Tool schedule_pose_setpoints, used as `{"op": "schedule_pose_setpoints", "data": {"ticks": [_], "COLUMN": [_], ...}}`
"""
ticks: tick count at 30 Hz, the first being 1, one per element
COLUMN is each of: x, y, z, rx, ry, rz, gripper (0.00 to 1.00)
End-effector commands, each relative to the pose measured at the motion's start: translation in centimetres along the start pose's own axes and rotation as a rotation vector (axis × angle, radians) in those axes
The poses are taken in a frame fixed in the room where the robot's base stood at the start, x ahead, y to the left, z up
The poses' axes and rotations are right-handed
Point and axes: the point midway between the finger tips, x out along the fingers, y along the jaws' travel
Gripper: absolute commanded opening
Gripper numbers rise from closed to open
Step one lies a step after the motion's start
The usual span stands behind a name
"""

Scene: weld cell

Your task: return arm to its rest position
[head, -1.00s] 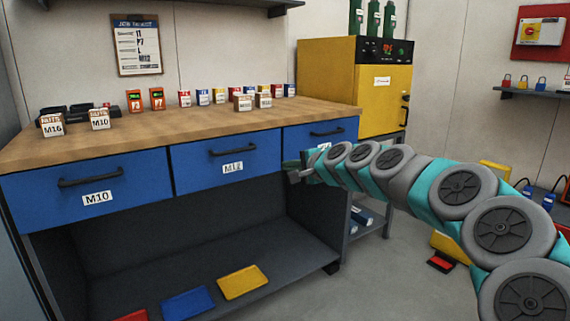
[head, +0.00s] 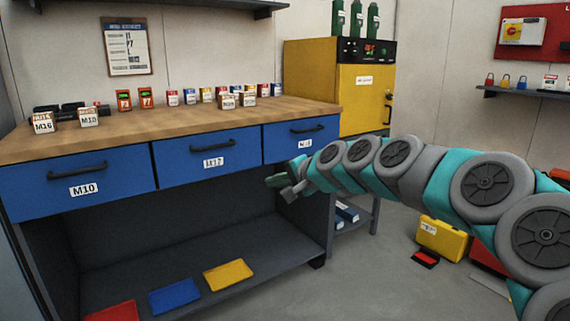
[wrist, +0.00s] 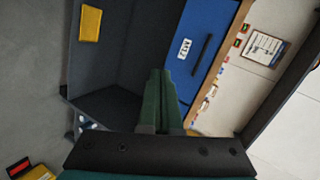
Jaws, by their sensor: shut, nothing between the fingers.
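My gripper (head: 284,184) is in front of the workbench, just below the right end of its drawer row, at the end of my outstretched teal and grey arm. In the wrist view its two green fingers (wrist: 161,102) lie together, shut and empty. Beyond them the wrist view shows a blue drawer (wrist: 196,50) with a label and the open space under the bench. In the head view the fingertips appear apart from the drawer fronts, though the exact gap is hard to tell.
The workbench (head: 200,122) has blue drawers, all looking shut, and small boxes on top. Coloured trays (head: 174,296) lie on its lower shelf. A yellow oven (head: 350,95) stands behind. A yellow case (head: 440,238) is on the floor at right. Floor before the bench is clear.

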Motion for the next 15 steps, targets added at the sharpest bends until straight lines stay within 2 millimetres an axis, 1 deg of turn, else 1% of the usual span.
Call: {"op": "schedule_pose_setpoints", "data": {"ticks": [1,5,6,8,9,11,12,14,15], "x": [-0.7,-2.7,-3.4,-4.8,-6.0,-8.0,-9.5,-11.7,-13.3], "y": [0.5,2.3,3.3,5.1,6.6,9.4,11.4,14.5,16.6], "z": [1.4,5.2,6.6,8.7,10.2,12.5,13.8,15.6,16.6], "rx": [-0.038,-0.149,-0.189,-0.253,-0.299,-0.369,-0.410,-0.464,-0.493], "ry": [-0.025,-0.090,-0.117,-0.156,-0.188,-0.237,-0.270,-0.318,-0.349], "rz": [0.026,0.103,0.137,0.195,0.241,0.321,0.378,0.463,0.520], "gripper": [0.00,0.00,0.00,0.00,0.00,0.00,0.00,0.00,0.00]}}
